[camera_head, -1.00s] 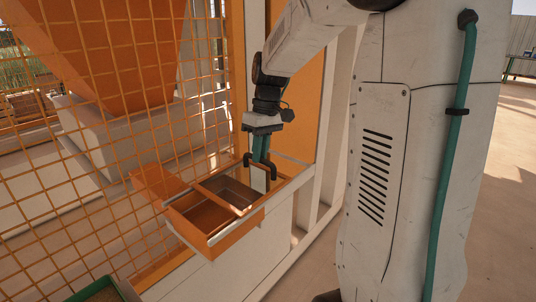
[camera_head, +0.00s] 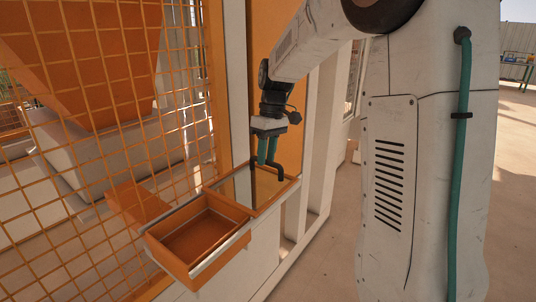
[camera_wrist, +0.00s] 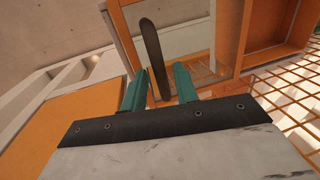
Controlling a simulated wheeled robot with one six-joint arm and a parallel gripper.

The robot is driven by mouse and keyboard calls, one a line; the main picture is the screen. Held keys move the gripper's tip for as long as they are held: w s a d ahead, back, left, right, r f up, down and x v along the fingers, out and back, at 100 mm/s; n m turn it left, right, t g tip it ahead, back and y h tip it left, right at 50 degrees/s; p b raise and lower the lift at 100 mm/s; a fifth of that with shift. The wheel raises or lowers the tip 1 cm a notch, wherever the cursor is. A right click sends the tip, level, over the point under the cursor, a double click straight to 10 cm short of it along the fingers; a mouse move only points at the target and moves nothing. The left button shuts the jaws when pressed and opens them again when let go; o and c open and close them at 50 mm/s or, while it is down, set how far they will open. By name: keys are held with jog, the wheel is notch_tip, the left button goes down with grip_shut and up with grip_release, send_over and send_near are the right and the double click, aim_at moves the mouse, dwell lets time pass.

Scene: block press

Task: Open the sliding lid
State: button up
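The sliding lid (camera_head: 262,183) is a clear, glass-like panel over the rear part of the orange box (camera_head: 182,262), whose front compartment is uncovered. The lid also shows in the wrist view (camera_wrist: 185,32). Its black bow-shaped handle (camera_head: 281,174) stands on the panel. In the wrist view, the handle (camera_wrist: 152,50) rises between the two teal fingers of my gripper (camera_wrist: 162,72), with a small gap showing at the right finger. In the head view, my gripper (camera_head: 268,162) points down at the handle, fingers apart.
An orange wire fence (camera_head: 90,120) runs along the left side of the box. An orange and white frame (camera_head: 237,100) stands behind it. Open floor (camera_head: 335,255) lies to the right, beside my own body.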

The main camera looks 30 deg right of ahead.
notch_tip(320, 180, up, 8)
jog(key=d, duration=0.1)
jog(key=shift+w+d+f, duration=0.15)
jog(key=shift+w+d, duration=0.1)
dwell(0.4)
dwell(0.4)
jog(key=s+f+m, duration=0.2)
jog(key=s, duration=0.1)
jog(key=shift+a+f+m, duration=0.3)
jog(key=shift+a+f, duration=0.05)
jog(key=shift+f, duration=0.05)
jog(key=s+a+f, duration=0.1)
jog(key=s+a, duration=0.3)
jog(key=s, duration=0.4)
jog(key=s+a+f+m+t+h, duration=0.1)
jog(key=s+a, duration=0.3)
jog(key=s, duration=0.5)
jog(key=s+a+f+t+h, duration=0.1)
jog(key=s+a, duration=0.3)
jog(key=s, duration=0.5)
jog(key=shift+a, duration=0.2)
